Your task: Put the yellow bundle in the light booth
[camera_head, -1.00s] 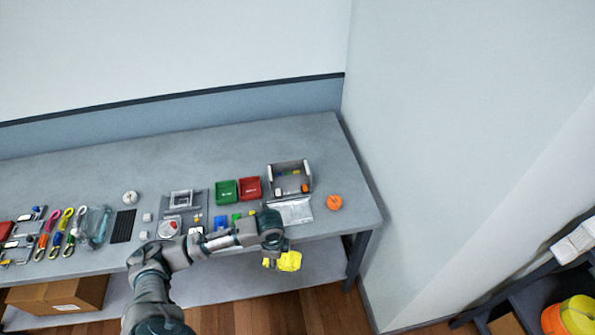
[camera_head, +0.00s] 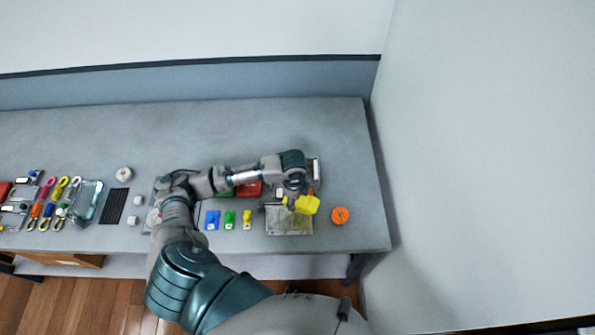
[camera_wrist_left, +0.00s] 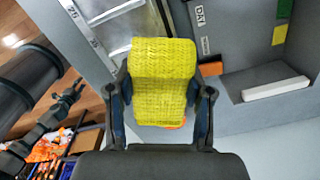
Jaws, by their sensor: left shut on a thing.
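The yellow bundle (camera_head: 307,204) is held in my left gripper (camera_head: 291,199), above the front part of the bench. In the left wrist view the woven yellow bundle (camera_wrist_left: 163,75) sits between the two fingers of the gripper (camera_wrist_left: 160,100), which press on its sides. The light booth (camera_head: 317,168) is mostly hidden behind my left arm in the head view; only its right edge shows. In the left wrist view the grey booth (camera_wrist_left: 228,50) lies right of the bundle, with coloured pieces and a white bar inside. My right gripper is not in view.
A grey plate (camera_head: 290,222) lies in front of the booth. An orange disc (camera_head: 340,215) is to its right. Red (camera_head: 250,189) and green bins are partly covered by my arm. Blue, green and yellow pieces lie left of the plate. The back of the bench (camera_head: 230,125) is clear.

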